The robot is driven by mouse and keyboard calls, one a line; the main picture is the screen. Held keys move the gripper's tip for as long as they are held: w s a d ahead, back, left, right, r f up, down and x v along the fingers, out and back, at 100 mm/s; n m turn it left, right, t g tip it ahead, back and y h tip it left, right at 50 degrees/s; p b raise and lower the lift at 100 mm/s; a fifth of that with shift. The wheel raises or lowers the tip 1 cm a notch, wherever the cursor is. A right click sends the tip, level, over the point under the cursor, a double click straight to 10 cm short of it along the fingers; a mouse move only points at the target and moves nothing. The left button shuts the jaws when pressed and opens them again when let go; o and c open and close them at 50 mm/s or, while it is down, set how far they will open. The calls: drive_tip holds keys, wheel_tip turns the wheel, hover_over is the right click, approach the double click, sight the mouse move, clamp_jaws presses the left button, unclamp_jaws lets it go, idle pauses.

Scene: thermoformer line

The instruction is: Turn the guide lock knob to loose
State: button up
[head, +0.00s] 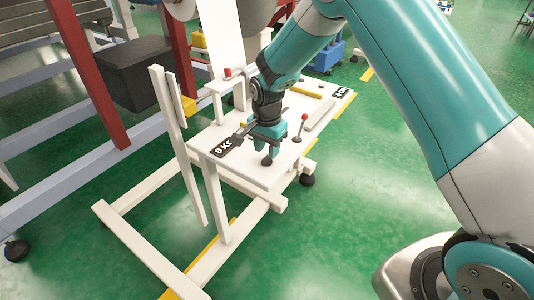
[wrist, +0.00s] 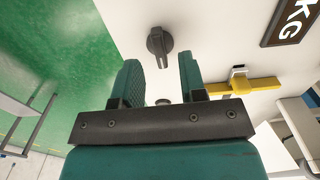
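A dark grey knob (wrist: 159,43) with a raised grip bar sits on a white surface in the wrist view, ahead of my fingertips. It is the only turning knob I can make out clearly; no marking for loose is legible. My gripper (wrist: 160,74) is open, its two teal fingers apart with nothing between them, and the knob stands beyond them. In the head view my gripper (head: 267,157) points down over the white table (head: 240,172), near its front edge. I cannot make out the knob there; my gripper and arm may hide it.
A red-tipped lever (head: 304,118) stands right of my gripper. A dark KG label (head: 228,145) lies to its left, and another label (head: 343,92) is at the far right. A yellow bar (wrist: 245,86) shows in the wrist view. A white upright post (head: 177,130) stands left of the table.

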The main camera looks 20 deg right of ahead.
sight(267, 160)
drive_tip(key=shift+f, duration=1.45)
drive_tip(key=shift+c, duration=0.4)
clamp_jaws()
